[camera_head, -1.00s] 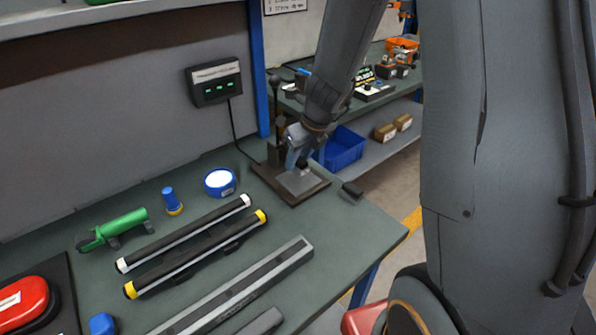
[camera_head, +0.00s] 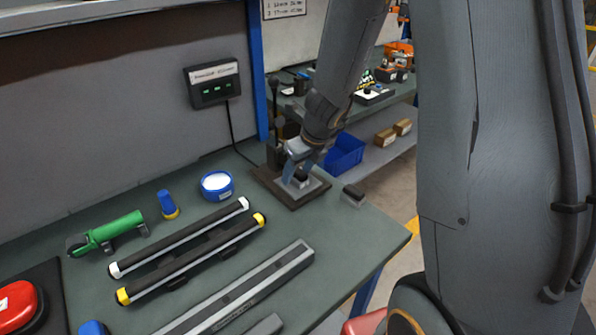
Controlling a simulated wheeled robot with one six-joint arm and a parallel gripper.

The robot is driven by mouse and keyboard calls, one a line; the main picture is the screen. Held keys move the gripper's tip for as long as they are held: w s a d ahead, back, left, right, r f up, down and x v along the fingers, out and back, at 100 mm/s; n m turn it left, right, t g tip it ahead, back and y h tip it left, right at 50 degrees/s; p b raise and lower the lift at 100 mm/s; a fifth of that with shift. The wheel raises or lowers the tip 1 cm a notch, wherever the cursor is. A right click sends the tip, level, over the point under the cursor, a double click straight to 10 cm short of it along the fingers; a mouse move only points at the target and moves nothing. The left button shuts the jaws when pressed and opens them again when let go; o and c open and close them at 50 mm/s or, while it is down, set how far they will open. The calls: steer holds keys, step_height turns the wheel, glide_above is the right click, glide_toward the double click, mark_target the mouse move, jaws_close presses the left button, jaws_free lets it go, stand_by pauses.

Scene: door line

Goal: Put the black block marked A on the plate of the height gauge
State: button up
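The height gauge stands at the far right of the bench, with a dark base (camera_head: 262,174), an upright post behind and a light grey plate (camera_head: 318,187). My gripper (camera_head: 295,176) is low over this plate, pointing down. A small black block (camera_head: 302,180) shows at its fingertips, at the plate. Whether the fingers grip it or stand open around it is too small to tell. A second dark block (camera_head: 353,194) sits on the bench just right of the gauge. I cannot read a letter on either block.
Two long bars with white (camera_head: 115,270) and yellow (camera_head: 123,296) ends lie left of the gauge, with a grey rail (camera_head: 240,290) in front. A round blue-rimmed item (camera_head: 216,184), a blue-yellow piece (camera_head: 168,205) and a green tool (camera_head: 108,231) stand behind. A display box (camera_head: 212,84) hangs on the wall.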

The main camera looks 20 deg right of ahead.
steer(key=shift+r, duration=0.1)
steer(key=p+v, duration=0.4)
steer(key=v, duration=0.7)
steer(key=s+a+n+g+h, duration=0.1)
steer(key=s+n, duration=0.6)
steer(key=n, duration=0.8)
steer(key=s+n+g, duration=0.1)
steer(key=s+n, duration=0.7)
steer(key=n, duration=0.8)
steer(key=shift+s+a+r+n+h, duration=0.2)
steer(key=shift+a+r+n+h, duration=0.1)
steer(key=shift+a+r+h, duration=0.1)
steer(key=shift+f, duration=0.15)
